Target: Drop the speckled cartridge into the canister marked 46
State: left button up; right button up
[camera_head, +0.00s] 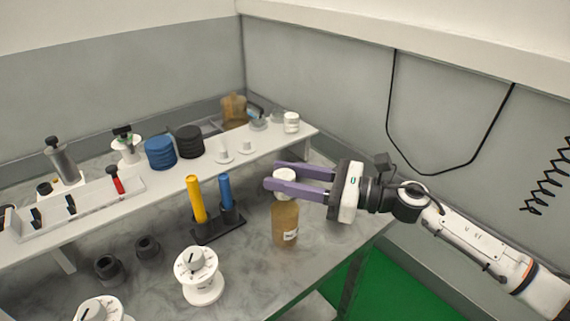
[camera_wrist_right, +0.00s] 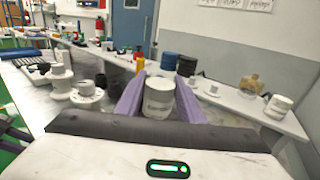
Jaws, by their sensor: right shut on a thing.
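My right gripper (camera_head: 268,175) has purple fingers and is shut around a white, lidded cylinder (camera_head: 285,175). It also shows between the fingers in the right wrist view (camera_wrist_right: 158,97), with a small unreadable label. An amber bottle (camera_head: 285,222) with a white label shows directly below it, above the grey bench. I cannot tell whether the white cylinder is its cap or a separate jar. I cannot make out a speckled cartridge or a number 46 on any container. A white jar (camera_head: 291,122) stands at the shelf's far right end.
A white shelf (camera_head: 175,183) carries blue discs (camera_head: 160,152), black discs (camera_head: 189,141) and a tray (camera_head: 120,198). A black stand (camera_head: 215,230) holds yellow and blue tubes. White dials (camera_head: 200,275) and dark cups (camera_head: 108,267) stand in front. The bench right of the bottle is clear.

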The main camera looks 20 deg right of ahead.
aim_at(285, 200)
jog(key=shift+f+b, duration=1.9)
jog(key=shift+f, duration=1.2)
jog(key=o, duration=1.2)
notch_tip(285, 200, up, 6)
jog(key=p, duration=0.4)
jog(key=shift+r, duration=0.5)
